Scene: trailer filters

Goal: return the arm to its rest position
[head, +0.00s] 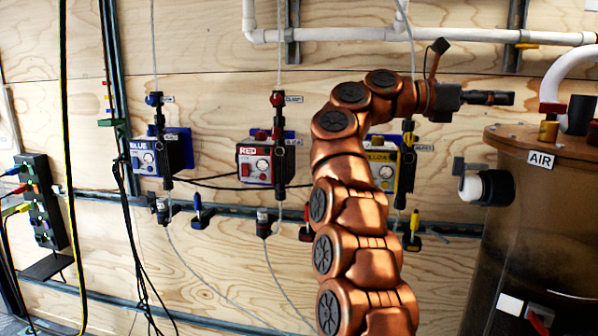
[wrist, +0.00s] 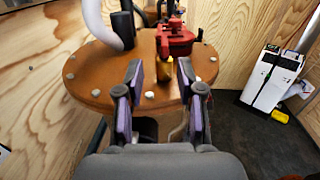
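My copper arm rises through the middle of the head view and bends to the right at the top. My gripper (head: 500,98) points right there, above and left of the brown tank (head: 530,250). In the wrist view my gripper (wrist: 158,80) has its two fingers apart, with nothing between the pads. Beyond the fingertips is the round tank lid (wrist: 85,88), with a red valve (wrist: 175,40) and a brass fitting on it. I cannot tell the exact gap between fingers and valve, but no contact shows.
Blue (head: 160,153), red (head: 255,163) and yellow (head: 405,160) filter boxes hang on the plywood wall, partly behind my arm. A white pipe (head: 430,34) runs along the top. A power strip (head: 40,200) and hanging cables are at left. A white unit (wrist: 270,82) stands on the floor.

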